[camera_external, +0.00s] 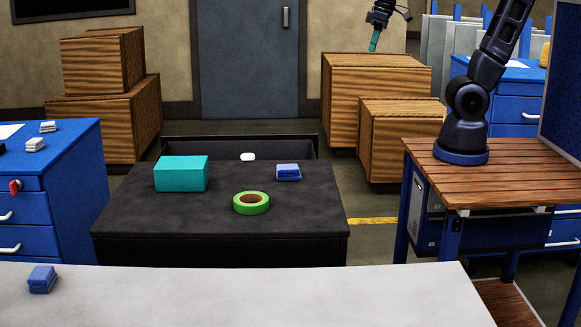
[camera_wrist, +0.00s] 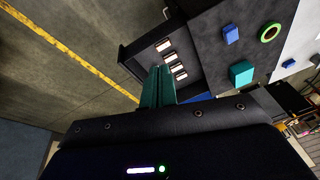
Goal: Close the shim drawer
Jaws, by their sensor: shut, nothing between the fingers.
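The shim drawer (camera_external: 298,136) is black and stands open at the far side of the dark cabinet (camera_external: 240,222). In the external view a small white item shows inside it. In the wrist view the open drawer (camera_wrist: 126,53) juts out from the cabinet and holds several pale, brown-edged pieces. My gripper (camera_external: 374,46) has teal fingers, shut and empty, pointing down. It hangs in the air to the right of and beyond the drawer in the external view. In the wrist view its fingers (camera_wrist: 158,70) overlap the drawer's near part; I see no clear contact.
On the cabinet top lie a teal box (camera_external: 181,174), a green tape roll (camera_external: 251,203) and a blue block (camera_external: 288,173). Wooden crates (camera_external: 378,90) stand at the back right, others (camera_external: 104,110) at the back left. Floor is free beyond the drawer, before the door (camera_external: 243,65).

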